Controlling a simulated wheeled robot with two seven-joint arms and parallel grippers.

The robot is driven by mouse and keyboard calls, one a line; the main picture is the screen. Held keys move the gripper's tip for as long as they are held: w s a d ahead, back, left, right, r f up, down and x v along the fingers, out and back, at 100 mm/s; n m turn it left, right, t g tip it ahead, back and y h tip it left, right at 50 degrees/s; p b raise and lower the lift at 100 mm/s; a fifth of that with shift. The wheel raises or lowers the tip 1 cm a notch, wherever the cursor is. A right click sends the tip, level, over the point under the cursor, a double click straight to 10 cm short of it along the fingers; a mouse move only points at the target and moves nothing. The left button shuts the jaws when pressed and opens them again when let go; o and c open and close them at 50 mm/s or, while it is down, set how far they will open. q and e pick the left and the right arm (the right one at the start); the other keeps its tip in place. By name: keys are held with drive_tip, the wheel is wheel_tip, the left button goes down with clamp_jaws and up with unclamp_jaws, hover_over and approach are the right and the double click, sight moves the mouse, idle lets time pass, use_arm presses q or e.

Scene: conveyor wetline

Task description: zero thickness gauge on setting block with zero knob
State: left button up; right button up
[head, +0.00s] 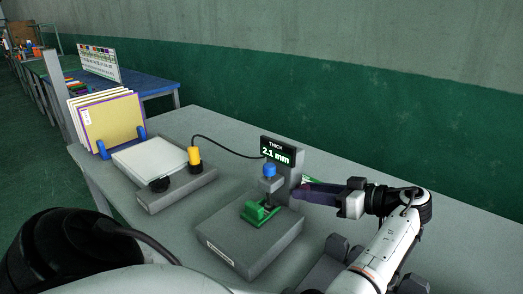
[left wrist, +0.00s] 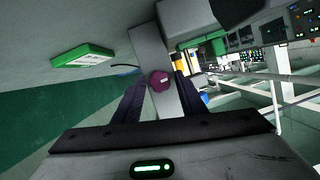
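The thickness gauge stands on a grey base (head: 235,240), and its display (head: 276,152) reads "THICK 2.1 mm". A blue cap (head: 269,169) tops its spindle, above a green piece (head: 258,213) on the base. I cannot tell whether a setting block sits under the spindle tip. A round purple knob (left wrist: 158,80) is on the grey gauge column (left wrist: 150,45) in the left wrist view. My left gripper (head: 306,190) is at the right side of the column. Its dark fingers (left wrist: 160,85) are apart, one either side of the knob, with gaps visible. My right gripper is out of view.
A green and white box (left wrist: 82,55) lies behind the gauge. A rack of folders (head: 113,122) stands farther left. The back right tabletop is clear.

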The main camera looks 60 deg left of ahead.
use_arm(q)
drive_tip(key=c, duration=0.7)
drive_tip(key=shift+w+m+g, duration=0.1)
drive_tip(key=shift+m+g, duration=0.6)
drive_tip(key=shift+m, duration=0.6)
drive_tip(key=shift+m+g, duration=0.3)
drive_tip(key=shift+m, duration=0.4)
drive_tip(key=shift+f, duration=0.1)
